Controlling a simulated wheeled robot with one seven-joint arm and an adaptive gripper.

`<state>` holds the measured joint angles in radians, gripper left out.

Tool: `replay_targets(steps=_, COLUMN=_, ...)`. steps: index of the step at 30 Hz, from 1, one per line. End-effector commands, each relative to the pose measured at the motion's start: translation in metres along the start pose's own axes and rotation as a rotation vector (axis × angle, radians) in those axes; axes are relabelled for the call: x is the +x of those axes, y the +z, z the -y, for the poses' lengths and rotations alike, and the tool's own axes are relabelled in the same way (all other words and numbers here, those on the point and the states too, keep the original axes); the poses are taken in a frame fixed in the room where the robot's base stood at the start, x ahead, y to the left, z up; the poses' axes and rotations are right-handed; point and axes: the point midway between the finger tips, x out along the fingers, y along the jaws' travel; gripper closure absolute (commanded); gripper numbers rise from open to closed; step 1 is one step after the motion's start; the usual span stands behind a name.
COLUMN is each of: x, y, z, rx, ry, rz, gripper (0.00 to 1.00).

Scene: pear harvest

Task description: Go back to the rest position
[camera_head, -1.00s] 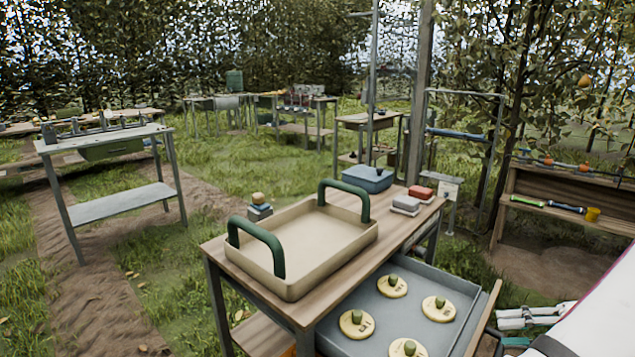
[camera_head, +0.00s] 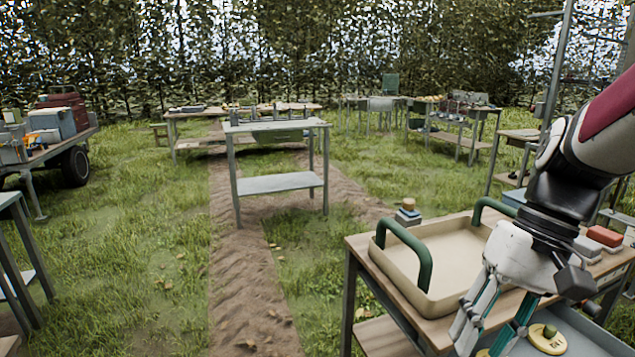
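My gripper (camera_head: 492,325) hangs at the lower right, in front of the wooden table (camera_head: 420,322) and above the grey drawer tray (camera_head: 592,342). Its fingers point down and to the left. I see nothing between them, but their tips run close to the bottom edge, so their opening is unclear. The beige tray with green handles (camera_head: 440,300) stands on the table behind the gripper and is empty where it shows.
A grey-topped table (camera_head: 276,126) stands mid-field on the dirt path (camera_head: 245,290). Red and grey blocks (camera_head: 604,236) sit on the table's right. Grass around the path is open.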

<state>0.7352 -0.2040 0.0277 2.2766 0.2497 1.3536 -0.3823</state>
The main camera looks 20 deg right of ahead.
Motion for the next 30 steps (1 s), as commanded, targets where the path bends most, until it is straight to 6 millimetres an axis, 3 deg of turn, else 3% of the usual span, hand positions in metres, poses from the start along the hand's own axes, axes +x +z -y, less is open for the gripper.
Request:
replay_targets(steps=3, x=0.007, y=0.025, z=0.027, rx=-0.097, ry=0.100, rz=-0.030, gripper=0.67)
replay_targets(steps=9, x=0.020, y=0.062, z=0.049, rx=-0.236, ry=0.223, rz=-0.106, gripper=0.67)
replay_targets(steps=23, x=0.039, y=0.102, z=0.056, rx=-0.435, ry=0.311, rz=-0.256, gripper=0.67)
replay_targets(steps=30, x=0.006, y=0.107, z=0.066, rx=-0.438, ry=0.305, rz=-0.304, gripper=0.67)
